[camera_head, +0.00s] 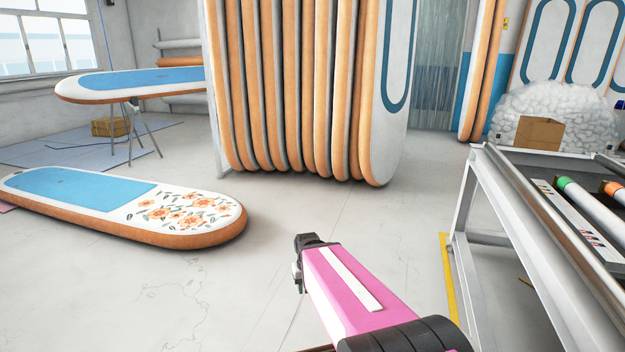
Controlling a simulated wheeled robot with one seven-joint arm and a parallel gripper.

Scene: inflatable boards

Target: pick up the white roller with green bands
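The white roller with a green band (591,205) lies in a metal-framed table (514,215) at the right. Its green end (565,184) faces up and left, and its lower right part runs out of the picture. My gripper (306,257) is at the end of my pink arm, low in the middle of the picture, over the floor and well left of the table. It is small and dark, and I cannot see whether its fingers are open or shut. The roller is apart from my gripper.
A roller with an orange band (614,188) lies beside the green-banded one. A flowered board (180,212) lies on the floor at left. Several orange-edged boards (290,90) stand upright at the back. Another board (130,84) rests on trestle legs. The middle floor is clear.

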